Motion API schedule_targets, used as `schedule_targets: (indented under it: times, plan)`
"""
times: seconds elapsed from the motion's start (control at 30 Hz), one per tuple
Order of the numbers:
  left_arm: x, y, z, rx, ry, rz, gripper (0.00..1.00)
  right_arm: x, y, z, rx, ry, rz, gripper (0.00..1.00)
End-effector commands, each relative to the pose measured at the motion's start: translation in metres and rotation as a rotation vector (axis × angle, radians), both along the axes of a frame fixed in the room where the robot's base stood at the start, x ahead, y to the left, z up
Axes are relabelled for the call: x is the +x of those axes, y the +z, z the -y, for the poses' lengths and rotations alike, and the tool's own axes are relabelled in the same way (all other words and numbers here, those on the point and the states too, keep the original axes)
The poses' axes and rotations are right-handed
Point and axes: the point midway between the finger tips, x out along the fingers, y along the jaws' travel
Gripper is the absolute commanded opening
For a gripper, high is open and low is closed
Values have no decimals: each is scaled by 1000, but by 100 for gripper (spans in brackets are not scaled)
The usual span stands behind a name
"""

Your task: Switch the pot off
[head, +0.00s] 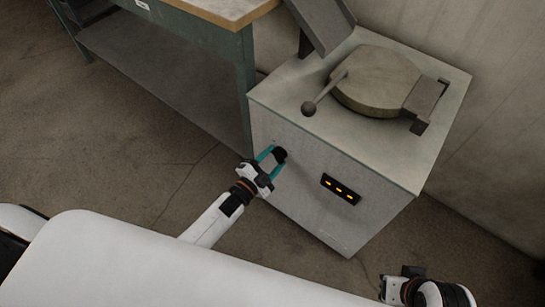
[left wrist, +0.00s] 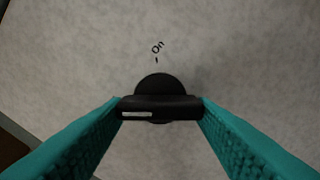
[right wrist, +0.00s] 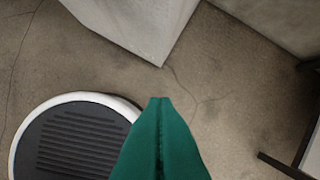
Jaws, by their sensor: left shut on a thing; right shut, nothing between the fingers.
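The pot (head: 376,80) is a round lidded vessel with a ball-ended handle, set in the top of a pale box-shaped cabinet (head: 300,185). A black knob (head: 280,154) sits on the cabinet's front face. In the left wrist view the knob (left wrist: 160,106) has a grip bar with a white mark at its left end, and "On" is printed above it. My left gripper (head: 271,158) is shut on the knob, with the teal fingers (left wrist: 160,110) at the two ends of the bar. My right gripper (right wrist: 160,100) is shut and empty, away from the cabinet above the floor.
A dark panel with several orange lights (head: 340,189) is on the cabinet front, right of the knob. A green workbench (head: 180,60) stands to the left. A dark tilted chute (head: 322,25) is behind the pot. Bare floor (head: 110,150) lies in front.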

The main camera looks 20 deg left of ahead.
Motion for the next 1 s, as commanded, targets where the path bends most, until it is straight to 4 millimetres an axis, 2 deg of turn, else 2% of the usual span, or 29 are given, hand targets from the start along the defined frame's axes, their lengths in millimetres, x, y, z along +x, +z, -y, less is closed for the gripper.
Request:
schedule_targets:
  times: [0.33,0.77,0.8,0.9,1.0]
  plan:
    - [-1,-1,0,-85,-1,-34,28,4,-14,-1,-1,1,-10,0]
    - [-1,-2,1,-93,-1,-36,28,5,-14,-1,-1,1,-8,0]
    - [-1,-2,1,-93,-1,-36,56,5,-14,-1,-1,1,-8,0]
    - [-1,-1,1,-93,-1,-36,72,5,-14,-1,-1,1,-8,0]
    - [-1,-1,1,-93,0,-35,73,5,-14,-1,0,1,-7,0]
